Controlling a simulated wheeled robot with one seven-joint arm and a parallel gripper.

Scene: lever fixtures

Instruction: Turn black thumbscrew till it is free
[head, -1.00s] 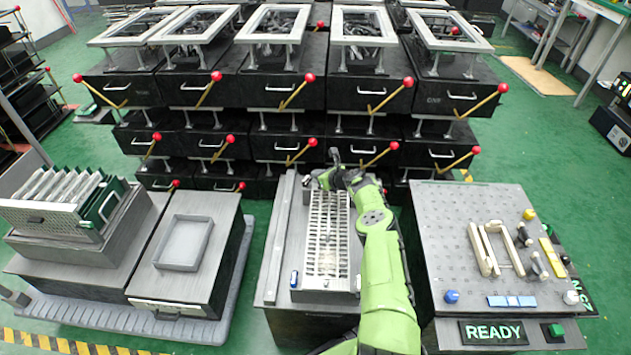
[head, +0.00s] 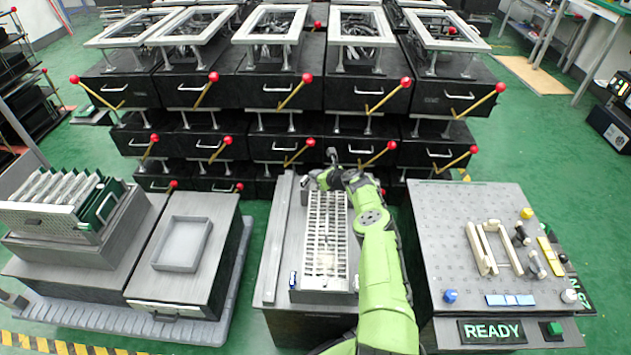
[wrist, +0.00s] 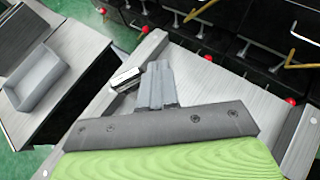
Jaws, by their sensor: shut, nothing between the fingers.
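My gripper (wrist: 160,72) is shut and empty in the wrist view, with its grey fingers together above a grey metal surface. In the head view, my gripper (head: 314,180) is at the far end of the slotted light rack (head: 326,235), small and partly hidden by my green arm. A short silvery block with a dark side (wrist: 125,78) lies just left of the fingers, apart from them. I cannot make out a black thumbscrew near the fingers. Black knobs (head: 522,234) stand on the right-hand panel, far from my gripper; I cannot tell whether one is the thumbscrew.
Stacked black drawers (head: 284,92) with red-tipped levers stand close behind the rack. A grey tray (head: 183,243) sits on the left bench. The perforated panel (head: 440,230) at right carries a beige frame (head: 486,250) and coloured knobs. Green floor shows between the benches.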

